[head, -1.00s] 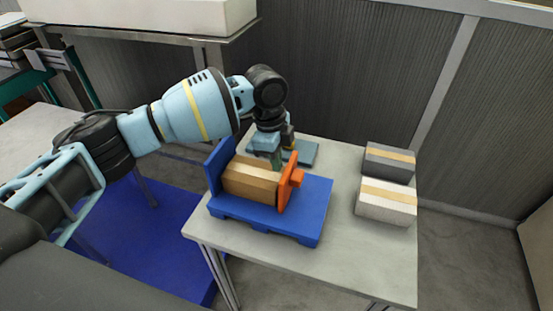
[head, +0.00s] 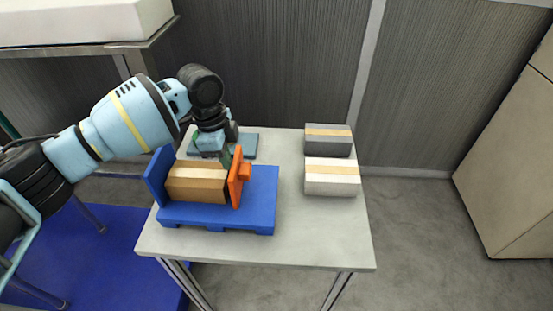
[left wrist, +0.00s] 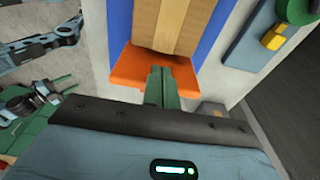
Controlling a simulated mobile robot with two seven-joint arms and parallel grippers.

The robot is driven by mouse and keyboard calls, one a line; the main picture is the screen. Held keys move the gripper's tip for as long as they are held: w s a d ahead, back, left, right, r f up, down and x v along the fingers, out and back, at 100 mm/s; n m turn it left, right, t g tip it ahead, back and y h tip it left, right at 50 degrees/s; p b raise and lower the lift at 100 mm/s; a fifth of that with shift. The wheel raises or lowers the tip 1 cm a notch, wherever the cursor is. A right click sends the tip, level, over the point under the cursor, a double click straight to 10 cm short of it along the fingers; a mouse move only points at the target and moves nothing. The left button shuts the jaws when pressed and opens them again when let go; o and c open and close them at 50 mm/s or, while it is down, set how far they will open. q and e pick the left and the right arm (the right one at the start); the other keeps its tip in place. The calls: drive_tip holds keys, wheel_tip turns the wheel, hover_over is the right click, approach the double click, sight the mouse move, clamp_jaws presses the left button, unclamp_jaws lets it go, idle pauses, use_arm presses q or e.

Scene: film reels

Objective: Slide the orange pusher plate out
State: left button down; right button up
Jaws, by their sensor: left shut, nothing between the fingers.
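The orange pusher plate (head: 237,182) stands upright at the right end of a brown box (head: 195,186), on a blue pallet-like fixture (head: 262,200). An orange handle sticks out from its right face. My left gripper (head: 230,158) is shut and empty, just behind the plate's top edge. In the left wrist view the green fingers of my left gripper (left wrist: 160,78) are together and overlap the orange plate (left wrist: 128,72); I cannot tell whether they touch it. Green, finger-like parts, possibly of my right gripper (left wrist: 40,110), show at the left edge there; their opening is unclear.
A teal pad (head: 250,146) lies behind the fixture. The table (head: 310,240) is bare at its front right.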

sight(249, 168)
use_arm(q)
drive_tip(key=shift+d, duration=1.35)
drive_tip(key=shift+s+d, duration=0.1)
drive_tip(key=shift+d, duration=1.2)
drive_tip(key=shift+d+p, duration=0.25)
drive_tip(key=shift+p, duration=0.05)
use_arm(e)
drive_tip(key=shift+w+a+r, duration=0.1)
drive_tip(key=shift+w+r, duration=0.4)
drive_tip(key=shift+r, duration=0.1)
drive_tip(key=shift+a, duration=0.1)
